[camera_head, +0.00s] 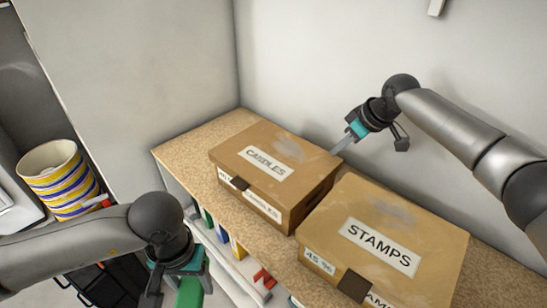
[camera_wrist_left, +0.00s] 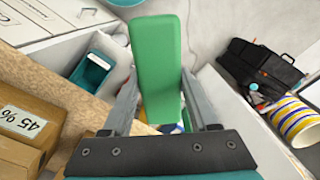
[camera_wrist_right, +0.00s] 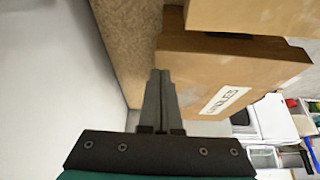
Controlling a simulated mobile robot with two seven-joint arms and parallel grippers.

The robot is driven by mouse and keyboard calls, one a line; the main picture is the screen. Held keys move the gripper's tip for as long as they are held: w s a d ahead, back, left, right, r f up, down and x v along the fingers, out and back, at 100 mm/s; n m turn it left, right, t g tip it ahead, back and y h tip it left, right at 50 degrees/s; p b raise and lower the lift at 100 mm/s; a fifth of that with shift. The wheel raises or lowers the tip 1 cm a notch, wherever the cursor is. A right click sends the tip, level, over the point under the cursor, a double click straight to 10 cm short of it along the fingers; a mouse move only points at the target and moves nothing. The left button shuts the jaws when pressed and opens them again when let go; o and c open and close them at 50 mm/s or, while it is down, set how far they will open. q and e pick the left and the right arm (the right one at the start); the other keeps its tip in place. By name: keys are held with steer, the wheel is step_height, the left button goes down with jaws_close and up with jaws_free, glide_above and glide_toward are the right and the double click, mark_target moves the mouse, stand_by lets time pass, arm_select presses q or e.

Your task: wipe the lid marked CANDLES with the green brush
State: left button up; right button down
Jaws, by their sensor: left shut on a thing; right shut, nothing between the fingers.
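The cardboard box marked CANDLES (camera_head: 255,185) sits on the speckled shelf top, its lid (camera_head: 290,150) closed, with greyish smudges near the label. The box also shows in the right wrist view (camera_wrist_right: 220,65). My left gripper (camera_head: 187,280) is low at the front of the shelf, shut on the green brush (camera_wrist_left: 158,60), which points away from the wrist. In the head view only part of the brush (camera_head: 189,293) shows at the bottom edge. My right gripper (camera_head: 340,147) is shut and empty, its fingertips by the back right edge of the CANDLES lid; I cannot tell if they touch.
A box marked STAMPS (camera_head: 420,225) stands right of the CANDLES box, also smudged on top. The shelf top (camera_head: 185,145) is bare at the left. Walls rise behind and left. A striped bucket (camera_head: 60,180) stands at far left.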

arm_select(q)
steer(key=shift+f, duration=0.1)
arm_select(e)
steer(key=shift+f, duration=0.4)
steer(key=shift+r, duration=0.1)
